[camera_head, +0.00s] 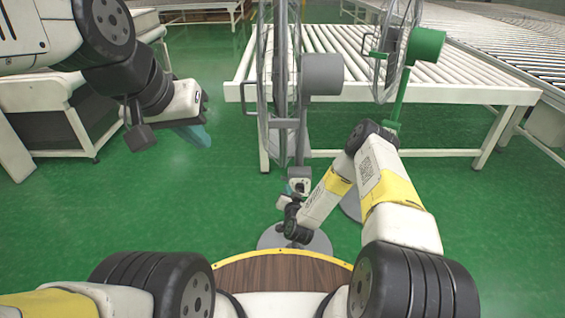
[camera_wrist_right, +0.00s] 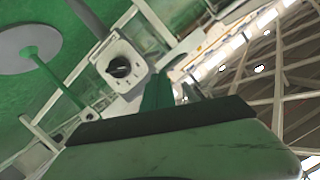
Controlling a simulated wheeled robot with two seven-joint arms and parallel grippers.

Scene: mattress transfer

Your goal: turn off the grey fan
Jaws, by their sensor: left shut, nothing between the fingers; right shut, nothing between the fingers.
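The grey fan (camera_head: 322,74) stands in front of me in the head view, its round cage seen nearly edge-on. Its white control box (camera_wrist_right: 120,62) carries a black knob (camera_wrist_right: 119,68) in the right wrist view; the box also shows small on the fan's pole in the head view (camera_head: 300,172). My right gripper (camera_head: 297,188) is close below the box, shut and empty. Its green fingers (camera_wrist_right: 172,88) show beside the box, apart from the knob in the picture; contact with the box cannot be told. My left gripper (camera_head: 200,128) is shut and empty, raised at the left.
A green fan (camera_head: 425,47) stands behind to the right; its grey base (camera_wrist_right: 28,48) shows in the right wrist view. A white roller conveyor (camera_head: 440,92) lies behind the fans. Another white table (camera_head: 35,93) stands at the left. The green floor (camera_head: 130,200) at left is clear.

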